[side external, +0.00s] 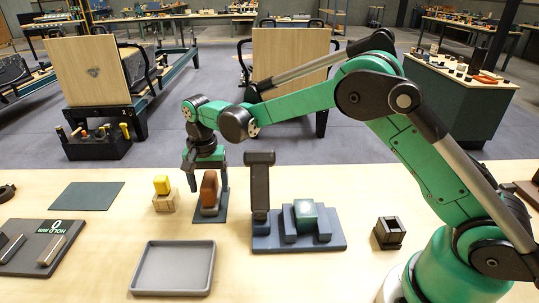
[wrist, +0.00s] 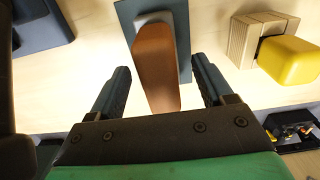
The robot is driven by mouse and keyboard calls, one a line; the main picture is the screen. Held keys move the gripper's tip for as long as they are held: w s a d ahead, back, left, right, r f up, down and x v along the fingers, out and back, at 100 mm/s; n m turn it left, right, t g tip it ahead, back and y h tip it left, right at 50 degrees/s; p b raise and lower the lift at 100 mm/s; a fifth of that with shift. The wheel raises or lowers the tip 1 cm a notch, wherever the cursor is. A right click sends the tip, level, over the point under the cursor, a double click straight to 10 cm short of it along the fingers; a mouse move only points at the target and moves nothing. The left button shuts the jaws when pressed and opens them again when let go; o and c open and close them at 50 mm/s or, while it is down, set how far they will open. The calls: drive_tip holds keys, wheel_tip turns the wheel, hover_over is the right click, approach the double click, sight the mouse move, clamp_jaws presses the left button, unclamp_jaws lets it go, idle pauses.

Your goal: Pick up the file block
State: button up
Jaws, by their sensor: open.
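A brown upright block with rounded ends (side external: 209,186), which looks like the file block, stands on a grey base on a small dark mat (side external: 222,211). In the wrist view the brown block (wrist: 157,65) lies in line with the space between the fingers. My gripper (side external: 206,172) is open, pointing down over the block, with one finger on each side. In the wrist view my gripper (wrist: 160,85) shows a gap on both sides of the block. I cannot tell how far down the fingers reach along it.
A yellow block on a wooden base (side external: 163,194) stands close left of the brown block. A dark stepped stand with an upright post (side external: 260,190) is to the right. A grey tray (side external: 173,268) lies in front. A small black holder (side external: 389,233) sits farther right.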

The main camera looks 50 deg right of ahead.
sight(208, 179)
clamp_jaws()
wheel_tip(208, 179, up, 10)
drive_tip(key=shift+r, duration=0.1)
idle(0.6)
